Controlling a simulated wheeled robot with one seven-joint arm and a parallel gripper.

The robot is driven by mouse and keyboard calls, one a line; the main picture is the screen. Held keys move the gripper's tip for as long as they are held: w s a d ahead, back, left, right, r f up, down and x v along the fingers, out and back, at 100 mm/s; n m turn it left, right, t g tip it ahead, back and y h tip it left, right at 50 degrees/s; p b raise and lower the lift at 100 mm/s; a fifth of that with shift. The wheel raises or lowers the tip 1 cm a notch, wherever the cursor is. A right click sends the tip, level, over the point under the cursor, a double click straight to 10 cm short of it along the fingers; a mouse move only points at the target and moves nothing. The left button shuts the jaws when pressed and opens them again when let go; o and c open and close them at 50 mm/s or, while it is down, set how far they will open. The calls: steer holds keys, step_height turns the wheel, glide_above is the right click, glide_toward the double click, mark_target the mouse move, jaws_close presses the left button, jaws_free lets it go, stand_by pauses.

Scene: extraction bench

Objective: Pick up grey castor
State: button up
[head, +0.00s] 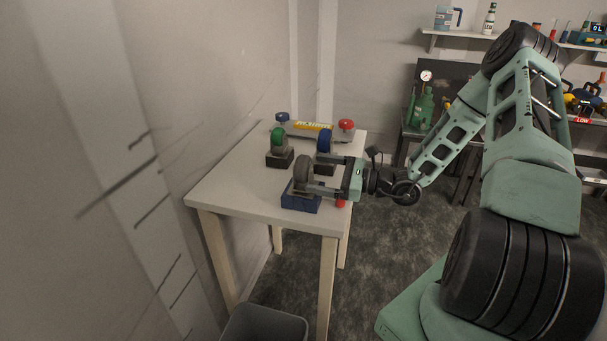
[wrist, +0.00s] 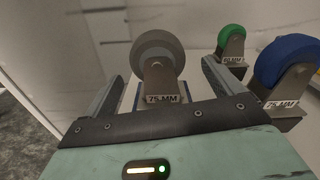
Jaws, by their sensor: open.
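The grey castor (head: 304,168) stands upright on a blue block (head: 300,202) near the table's front right corner. In the wrist view the grey castor (wrist: 158,52) has a grey wheel and a metal bracket labelled 75 MM. My gripper (head: 303,184) reaches in from the right, level with the castor. In the wrist view my gripper (wrist: 161,72) is open, with one finger on each side of the castor. Gaps show between the fingers and the wheel. The fingers partly hide the castor's lower part in the head view.
A green castor (head: 278,138) and a blue castor (head: 324,142) stand on dark blocks behind. A yellow-labelled item with blue and red knobs (head: 312,126) lies at the table's back. The table's (head: 225,185) left side is clear. A grey bin (head: 262,326) stands below.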

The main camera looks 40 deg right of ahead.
mark_target(309, 172)
steer(key=shift+p+x, duration=0.8)
steer(key=shift+x, duration=2.4)
steer(key=shift+s+a, duration=0.1)
steer(key=c, duration=1.3)
